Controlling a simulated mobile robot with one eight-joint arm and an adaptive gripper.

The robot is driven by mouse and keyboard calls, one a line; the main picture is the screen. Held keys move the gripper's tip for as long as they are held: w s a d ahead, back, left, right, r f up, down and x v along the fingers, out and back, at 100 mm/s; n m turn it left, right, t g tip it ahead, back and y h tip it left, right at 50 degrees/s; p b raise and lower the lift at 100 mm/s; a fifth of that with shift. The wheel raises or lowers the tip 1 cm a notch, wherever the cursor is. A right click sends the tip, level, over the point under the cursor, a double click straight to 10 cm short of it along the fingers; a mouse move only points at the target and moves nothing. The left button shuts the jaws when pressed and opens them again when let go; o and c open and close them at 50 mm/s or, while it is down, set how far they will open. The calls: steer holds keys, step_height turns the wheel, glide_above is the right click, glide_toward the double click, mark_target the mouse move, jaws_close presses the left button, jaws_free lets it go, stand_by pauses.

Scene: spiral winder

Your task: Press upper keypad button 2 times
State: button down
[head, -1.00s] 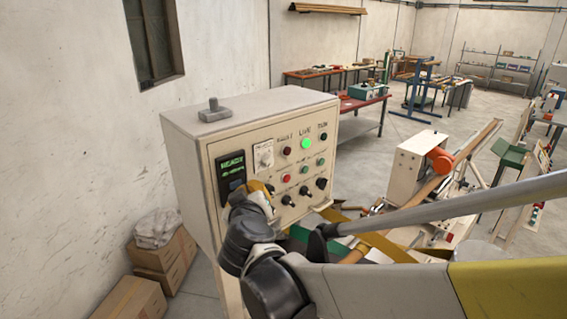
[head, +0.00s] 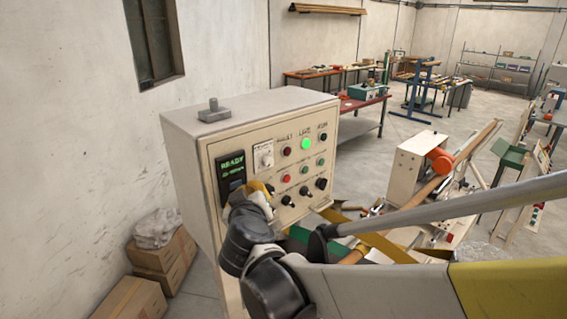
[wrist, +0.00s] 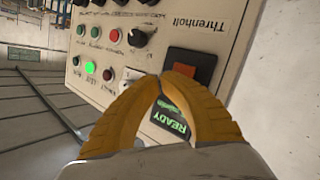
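The control box (head: 185,140) stands at the left with a cream front panel (head: 267,215). A dark display (head: 231,168) with green text sits at the panel's upper left; it reads READY in the wrist view (wrist: 172,122), where the panel appears upside down. Next to it is a black-framed part with an orange-red face (wrist: 190,68); individual keypad buttons cannot be made out. My gripper (head: 264,187) is in front of the panel, by the display's lower right. In the wrist view, its yellow fingers (wrist: 163,77) come together at the tips with nothing between. Contact with the panel cannot be told.
Lamps, one lit green (head: 306,144), coloured push buttons (head: 287,178) and black knobs (head: 288,200) lie to the right on the panel. Cardboard boxes (head: 165,255) stand at lower left. The winder machine (head: 420,165) is at right.

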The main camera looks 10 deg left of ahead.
stand_by(0.3)
steer(key=shift+w+a, duration=0.3)
steer(key=shift+a, duration=0.05)
steer(key=shift+w+a+b, duration=0.25)
steer(key=shift+a+b, duration=0.05)
steer(key=shift+b, duration=0.1)
stand_by(0.8)
steer(key=shift+s, duration=0.1)
steer(key=shift+s+d, duration=0.45)
steer(key=shift+d, duration=0.2)
steer(key=shift+s+d, duration=1.65)
steer(key=shift+d, duration=0.25)
stand_by(0.8)
